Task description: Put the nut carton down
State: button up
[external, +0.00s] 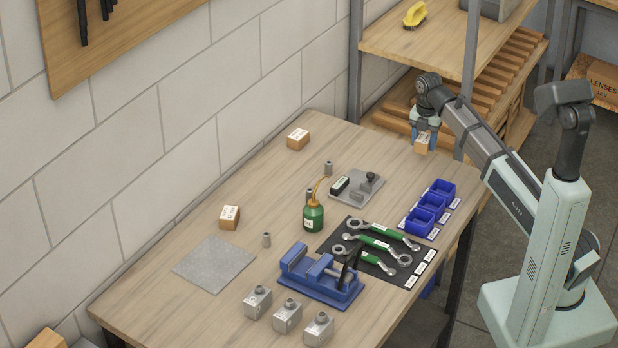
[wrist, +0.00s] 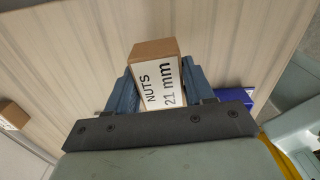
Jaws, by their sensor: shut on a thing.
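The nut carton (wrist: 160,84) is a small brown box with a white label reading "NUTS 21 mm". My gripper (wrist: 155,85) is shut on it, with a blue finger on each side. In the external view the nut carton (external: 422,146) hangs below my gripper (external: 424,135) near the far right corner of the wooden workbench (external: 330,140). I cannot tell for sure whether its underside touches the bench, but it seems to be held above it.
Two other small cartons (external: 298,138) (external: 229,216) stand along the wall side. Blue bins (external: 432,208), a wrench mat (external: 330,243), a green oil can (external: 313,216) and a blue vise (external: 318,277) occupy the bench. The far end near the shelf (external: 410,50) is mostly bare.

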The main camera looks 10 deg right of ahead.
notch_tip(320, 180, up, 4)
jog(key=shift+r, duration=0.1)
jog(key=shift+w+a, duration=0.1)
jog(key=shift+a, duration=0.2)
jog(key=w+a, duration=0.2)
jog(key=a, duration=0.8)
jog(key=m, duration=0.1)
send_over(259, 196)
jog(key=shift+f, duration=4.85)
jog(key=shift+f, duration=0.15)
